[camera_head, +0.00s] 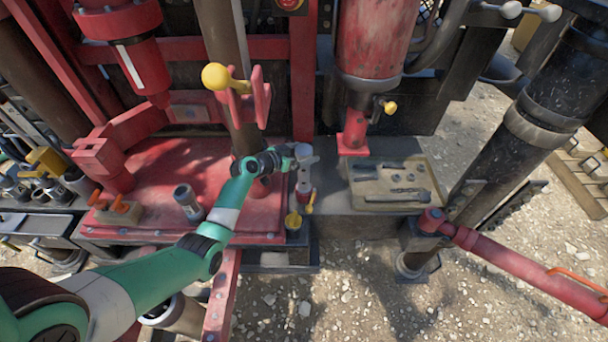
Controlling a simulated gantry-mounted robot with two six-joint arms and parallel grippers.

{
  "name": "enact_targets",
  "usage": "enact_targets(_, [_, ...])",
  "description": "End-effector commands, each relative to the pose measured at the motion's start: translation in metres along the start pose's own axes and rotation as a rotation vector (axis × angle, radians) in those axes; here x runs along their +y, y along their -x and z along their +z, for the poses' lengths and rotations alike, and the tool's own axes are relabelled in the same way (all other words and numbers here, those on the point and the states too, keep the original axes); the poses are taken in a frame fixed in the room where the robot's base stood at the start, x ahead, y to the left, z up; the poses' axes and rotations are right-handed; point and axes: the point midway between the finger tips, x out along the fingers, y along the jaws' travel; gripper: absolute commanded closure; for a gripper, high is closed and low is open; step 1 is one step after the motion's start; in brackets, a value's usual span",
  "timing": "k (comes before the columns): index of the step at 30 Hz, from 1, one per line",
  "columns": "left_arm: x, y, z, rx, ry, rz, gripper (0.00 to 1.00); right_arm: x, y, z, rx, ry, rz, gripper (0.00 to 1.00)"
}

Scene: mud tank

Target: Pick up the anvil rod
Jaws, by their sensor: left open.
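My left arm reaches in from the lower left across the red deck. Its gripper (303,155) is open at the deck's right edge, close above a small upright grey and red piece (304,188). I cannot tell whether it touches that piece. No part is plainly recognisable as the anvil rod. A short grey upright cylinder (187,204) stands on the red deck (150,185), left of my arm. A tan tray (375,170) to the right holds several small dark metal parts, including a long dark one (394,196) near its front edge. My right gripper is not in view.
A thick brown vertical pole (222,40) stands just behind my forearm, with a yellow-knobbed lever (215,76) beside it. A red cylinder (372,45) hangs above the tray. A yellow-handled fitting (293,221) sits at the deck edge. Gravel ground (350,290) is open in front.

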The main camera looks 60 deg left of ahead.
Motion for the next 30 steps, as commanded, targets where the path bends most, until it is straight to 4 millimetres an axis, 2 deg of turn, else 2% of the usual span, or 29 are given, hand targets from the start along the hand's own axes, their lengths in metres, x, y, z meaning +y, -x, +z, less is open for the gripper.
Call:
enact_targets(2, [0.0003, -0.0067, 0.0006, 0.001, -0.001, 0.000, 0.00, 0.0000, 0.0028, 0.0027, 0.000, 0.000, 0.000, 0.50])
enact_targets(8, [0.0002, -0.0072, -0.0001, 0.000, -0.001, 0.000, 0.00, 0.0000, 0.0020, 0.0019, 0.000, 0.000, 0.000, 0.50])
enact_targets(11, [0.0002, -0.0071, -0.0001, 0.000, -0.001, 0.000, 0.14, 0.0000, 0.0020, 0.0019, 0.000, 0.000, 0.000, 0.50])
enact_targets(25, [0.0001, -0.0069, 0.0000, 0.000, 0.000, 0.000, 0.99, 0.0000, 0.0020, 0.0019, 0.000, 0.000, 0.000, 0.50])
enact_targets(30, [0.0001, -0.0069, 0.0001, 0.000, -0.001, 0.000, 1.00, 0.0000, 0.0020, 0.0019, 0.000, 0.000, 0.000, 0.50])
